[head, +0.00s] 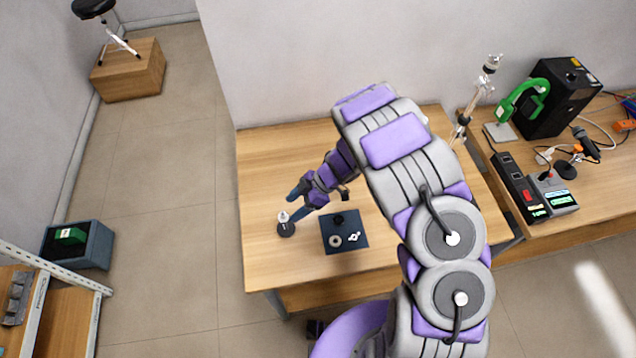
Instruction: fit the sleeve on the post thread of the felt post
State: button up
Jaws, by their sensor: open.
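A small upright piece with a round black base and a pale top, which looks like the felt post (286,230), stands on the wooden table left of a dark blue mat. My gripper (294,204) is open, its two blue fingers apart and pointing left, close to the pale top. Nothing clearly shows between the fingers; I cannot tell whether one touches the post. A pale ring, possibly the sleeve (335,241), lies on the mat. The post thread is too small to make out.
The dark blue mat (360,246) also bears a black round part (339,220) and a small white piece (355,237). The wooden table (262,170) is clear at its left and back. A side table (545,225) at the right holds several devices.

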jog(key=v, duration=1.4)
jog(key=shift+d, duration=0.15)
jog(key=shift+w, duration=0.1)
